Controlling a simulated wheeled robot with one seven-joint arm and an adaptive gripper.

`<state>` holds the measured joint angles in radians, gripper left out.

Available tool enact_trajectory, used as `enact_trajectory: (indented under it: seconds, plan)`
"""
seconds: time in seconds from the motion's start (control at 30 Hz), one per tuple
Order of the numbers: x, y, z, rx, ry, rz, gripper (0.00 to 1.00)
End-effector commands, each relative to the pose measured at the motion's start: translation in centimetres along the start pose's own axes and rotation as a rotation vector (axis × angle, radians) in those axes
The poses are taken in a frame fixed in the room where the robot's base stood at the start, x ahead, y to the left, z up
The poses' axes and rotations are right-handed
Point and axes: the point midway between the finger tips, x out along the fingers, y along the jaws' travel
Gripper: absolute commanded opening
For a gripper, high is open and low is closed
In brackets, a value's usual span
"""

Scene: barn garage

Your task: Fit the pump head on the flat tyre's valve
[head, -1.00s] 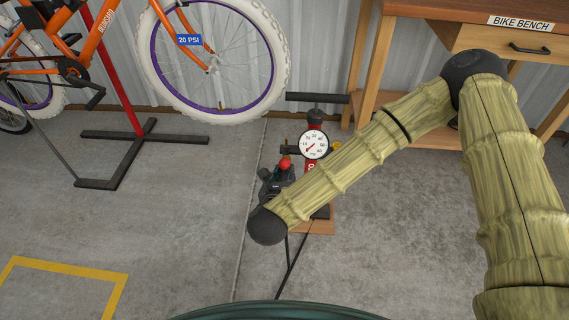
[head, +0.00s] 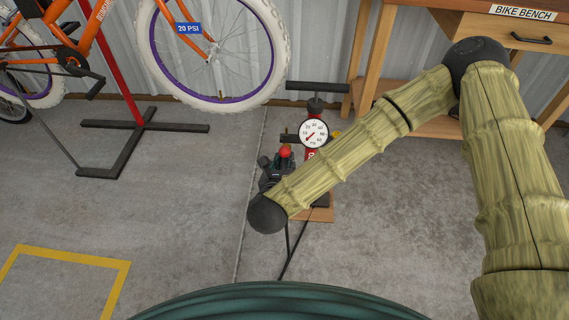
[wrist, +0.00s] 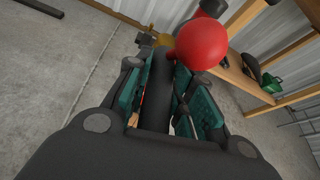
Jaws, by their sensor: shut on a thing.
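The pump (head: 314,133) stands on the floor in the middle of the head view, with a round white gauge and a black T-handle. My gripper (head: 277,168) is beside it, low and partly hidden by my arm. In the wrist view, its teal pads (wrist: 152,100) are shut on a dark cylindrical piece that looks like the pump head (wrist: 156,90). A red ball (wrist: 201,43) sits just beyond the pads and also shows in the head view (head: 285,152). The white tyre (head: 273,80) has a purple rim; a small piece inside its lower rim may be the valve (head: 220,97).
The tyre is on an orange bike (head: 95,35) with a "20 PSI" tag, by a red stand with black feet (head: 125,140). The wooden bike bench (head: 430,12) is at the upper right. Yellow floor tape (head: 75,253) marks the lower left; the floor between is clear.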

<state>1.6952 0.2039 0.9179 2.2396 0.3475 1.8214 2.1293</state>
Motion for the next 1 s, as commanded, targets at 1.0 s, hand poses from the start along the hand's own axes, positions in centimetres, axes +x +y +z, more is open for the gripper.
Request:
enact_trajectory:
  seconds: [1.0]
  plan:
    - [-1.4, -0.6, 2.9, 0.002, -0.001, 0.0, 0.0]
